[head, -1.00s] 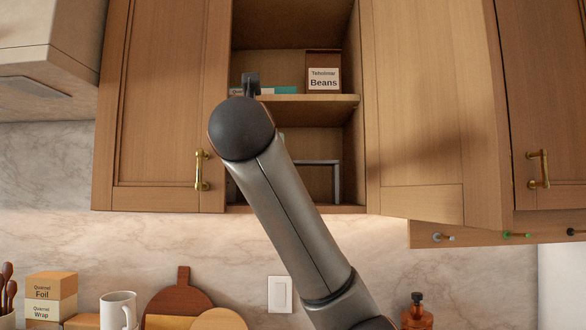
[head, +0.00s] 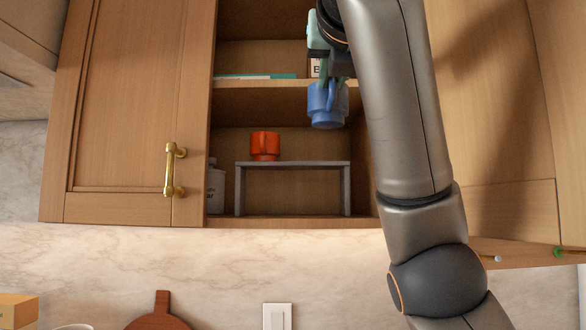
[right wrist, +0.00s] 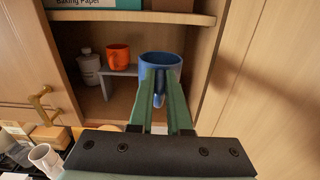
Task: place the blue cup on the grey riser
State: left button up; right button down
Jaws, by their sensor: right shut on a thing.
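The blue cup (head: 327,105) is held in my right gripper (head: 331,84), upright, in front of the open cabinet's lower compartment. In the head view it shows above the right part of the grey riser (head: 293,164), with a gap between them. The right wrist view shows the blue cup (right wrist: 160,64) between the green fingers (right wrist: 161,100), its handle towards them. The grey riser (right wrist: 120,70) stands on the cabinet's lower shelf. An orange cup (head: 265,146) stands on the left part of its top; the right part is bare. My left gripper is not in view.
A white bottle (head: 215,188) stands left of the riser. The left cabinet door (head: 130,100) is beside the opening.

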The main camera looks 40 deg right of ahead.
jog(key=shift+d+r, duration=0.1)
jog(key=shift+r, duration=0.1)
jog(key=p, duration=0.1)
jog(key=w+d+p, duration=0.1)
jog(key=p, duration=0.1)
jog(key=shift+w+d+r, duration=0.1)
jog(key=shift+w+r, duration=0.2)
jog(key=shift+r, duration=0.05)
jog(key=w+d+f+p, duration=0.4)
jog(key=w+d, duration=0.6)
jog(key=w, duration=0.2)
jog(key=shift+f, duration=0.15)
jog(key=c, duration=1.3)
grip_release()
jog(key=shift+f, duration=0.2)
jog(key=o, duration=0.4)
jog(key=shift+o, duration=0.2)
jog(key=shift+r, duration=0.1)
